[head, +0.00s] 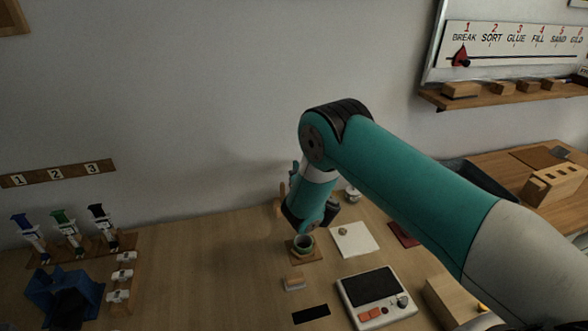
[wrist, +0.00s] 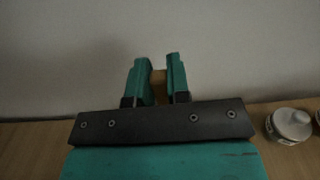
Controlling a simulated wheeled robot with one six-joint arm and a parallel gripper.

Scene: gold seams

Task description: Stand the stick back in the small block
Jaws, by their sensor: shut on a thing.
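My gripper (wrist: 159,76) is shut on a brown wooden piece, which I take to be the stick (wrist: 159,88); only a short part of it shows between the teal fingers in the wrist view. In the head view my wrist hangs above the back of the table and hides most of the gripper. A thin brown upright piece (head: 280,199) shows just left of the wrist, likely the stick's end. A small light wooden block (head: 293,283) lies on the table, in front of and below the gripper; I cannot make out a hole in it.
A dark round cup (head: 303,242) stands on a wooden square behind the block. A white sheet (head: 355,239) with a small item, and a boxy device (head: 377,297), lie to the right. A white lidded jar (wrist: 291,124) is right of my gripper. Clamps and a blue holder (head: 63,296) stand left.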

